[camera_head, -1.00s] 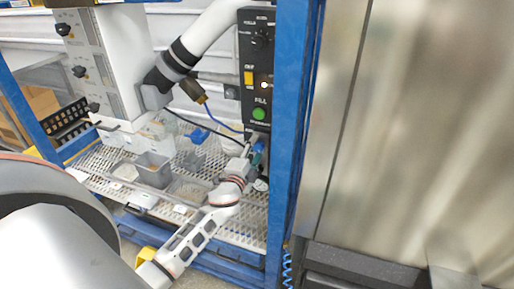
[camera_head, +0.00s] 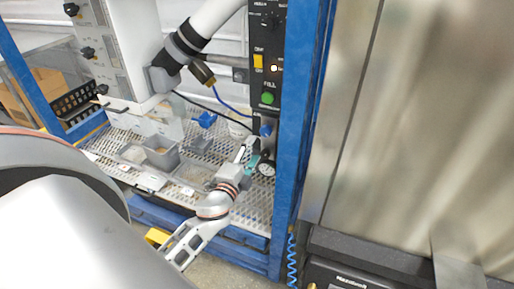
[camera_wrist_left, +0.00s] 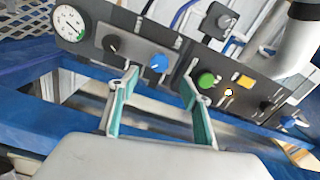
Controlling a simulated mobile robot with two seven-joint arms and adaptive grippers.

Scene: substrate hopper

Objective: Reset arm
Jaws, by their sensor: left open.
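My left gripper (camera_head: 247,157) is open in front of the lower part of the black control panel (camera_head: 266,45). Its two teal-lined fingers (camera_wrist_left: 160,84) stand apart with nothing between them in the left wrist view. Beyond the fingertips are a blue knob (camera_wrist_left: 159,62), a black knob (camera_wrist_left: 111,43) and a round gauge (camera_wrist_left: 69,23). The green button (camera_wrist_left: 207,80) is just beyond the right fingertip in that picture. No contact with the panel shows. My right gripper is not in view.
A blue frame post (camera_head: 300,120) stands close to the right of the gripper. Below and left is a perforated metal shelf (camera_head: 258,205) with small grey bins (camera_head: 162,152). A white pipe (camera_head: 212,22) slopes above. A large metal cabinet (camera_head: 430,110) fills the right side.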

